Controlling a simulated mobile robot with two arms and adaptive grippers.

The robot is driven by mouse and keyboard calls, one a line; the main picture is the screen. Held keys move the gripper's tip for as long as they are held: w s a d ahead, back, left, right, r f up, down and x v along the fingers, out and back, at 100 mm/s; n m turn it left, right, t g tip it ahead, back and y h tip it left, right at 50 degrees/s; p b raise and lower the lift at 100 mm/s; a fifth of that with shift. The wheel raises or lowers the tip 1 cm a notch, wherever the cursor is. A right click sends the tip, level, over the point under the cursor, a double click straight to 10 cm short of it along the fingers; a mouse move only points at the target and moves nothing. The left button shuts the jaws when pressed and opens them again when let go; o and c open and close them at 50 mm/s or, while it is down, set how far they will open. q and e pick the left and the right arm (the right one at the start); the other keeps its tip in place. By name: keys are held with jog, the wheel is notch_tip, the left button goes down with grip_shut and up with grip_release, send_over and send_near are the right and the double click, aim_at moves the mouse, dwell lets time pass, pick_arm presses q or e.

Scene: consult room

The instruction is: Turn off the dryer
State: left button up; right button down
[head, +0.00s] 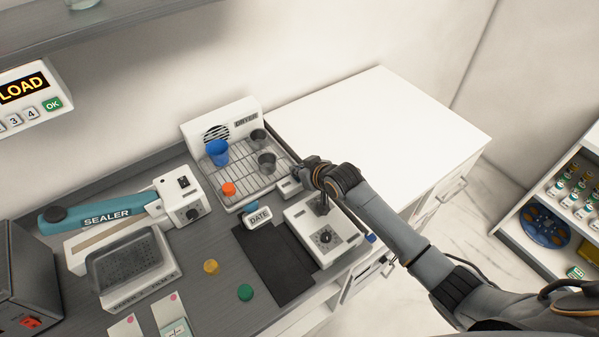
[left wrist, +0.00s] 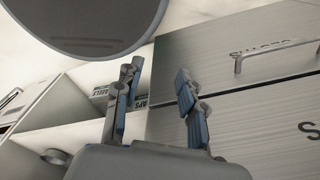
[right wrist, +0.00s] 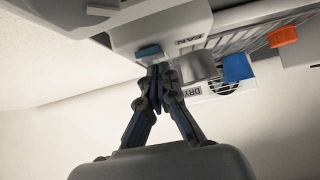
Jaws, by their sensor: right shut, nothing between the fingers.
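The dryer (head: 222,122) is a white unit with a round fan grille, a DRYER label and a wire rack, against the back wall in the head view. In the right wrist view, a blue switch (right wrist: 149,52) sits beside the FAN label (right wrist: 190,41) on the dryer's front corner. My right gripper (right wrist: 157,70) is shut and empty, its fingertips close to the switch; I cannot tell whether they touch. In the head view my right arm partly covers that corner. My left gripper (left wrist: 157,78) is open and empty in front of drawers, away from the dryer.
The rack holds a blue cup (head: 217,153), metal cups (head: 267,163) and an orange cap (head: 228,189). A white device with a dial (head: 325,236) stands under my right arm. A DATE stamp (head: 259,217) and the sealer (head: 106,217) are left of it. The white counter (head: 390,125) is clear.

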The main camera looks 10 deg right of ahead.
aim_at(297, 177)
jog(key=shift+w+a+r, duration=0.1)
jog(key=shift+a+r, duration=0.05)
jog(key=shift+r, duration=0.05)
jog(key=shift+w+r+p, duration=0.15)
jog(key=shift+r+p, duration=0.35)
jog(key=r+p, duration=0.3)
jog(key=r, duration=0.1)
jog(key=shift+w+r+p, duration=0.1)
jog(key=shift+w+p, duration=0.1)
jog(key=shift+p, duration=0.2)
jog(key=shift+s+b, duration=0.55)
jog(key=shift+b, duration=0.3)
jog(key=w+r+b+v, duration=0.1)
jog(key=v, duration=0.7)
jog(key=shift+r+b, duration=0.3)
jog(key=shift+b, duration=0.1)
